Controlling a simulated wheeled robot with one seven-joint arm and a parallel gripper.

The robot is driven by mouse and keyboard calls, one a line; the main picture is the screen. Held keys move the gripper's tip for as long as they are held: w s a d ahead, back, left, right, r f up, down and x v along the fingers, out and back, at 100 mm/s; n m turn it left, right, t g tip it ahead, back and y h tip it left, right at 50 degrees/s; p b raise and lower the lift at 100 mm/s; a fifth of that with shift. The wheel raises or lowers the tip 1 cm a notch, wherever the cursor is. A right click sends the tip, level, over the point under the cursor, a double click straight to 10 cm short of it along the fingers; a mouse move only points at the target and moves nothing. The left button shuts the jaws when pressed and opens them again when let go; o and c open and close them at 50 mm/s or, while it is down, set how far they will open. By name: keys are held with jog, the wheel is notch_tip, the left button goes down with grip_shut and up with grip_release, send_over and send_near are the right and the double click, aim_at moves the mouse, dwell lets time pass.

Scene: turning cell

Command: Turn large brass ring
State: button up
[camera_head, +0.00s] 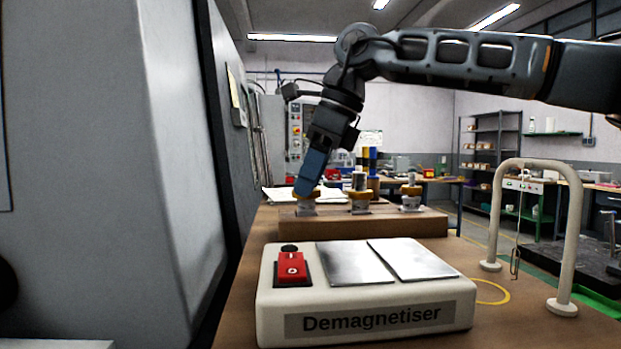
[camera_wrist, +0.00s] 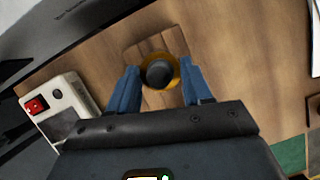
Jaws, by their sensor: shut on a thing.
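A brass ring (camera_head: 316,194) sits around the leftmost of three metal fittings on a long wooden block (camera_head: 370,227). My gripper (camera_head: 304,190) comes down on it from above, its blue fingers tilted. In the wrist view, the fingers (camera_wrist: 159,70) stand on either side of the brass ring (camera_wrist: 161,88), which surrounds a dark round top (camera_wrist: 158,74). My gripper is shut on this ring. The middle fitting (camera_head: 359,195) and the right fitting (camera_head: 411,195) also carry brass parts. The fingers hide part of the held ring in the head view.
A white demagnetiser (camera_head: 370,320) with a red switch (camera_head: 291,268) stands on the bench in front of the block. A thin yellow circle (camera_head: 492,300) lies beside it. A beige arch (camera_head: 566,240) stands at right, and a large grey machine (camera_head: 90,170) at left.

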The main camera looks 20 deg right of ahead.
jog(key=o, duration=1.1)
jog(key=shift+c, duration=0.2)
jog(key=shift+d+r, duration=0.1)
jog(key=v, duration=0.7)
jog(key=shift+r, duration=0.3)
jog(key=shift+s+d, duration=0.1)
jog(key=shift+d, duration=0.05)
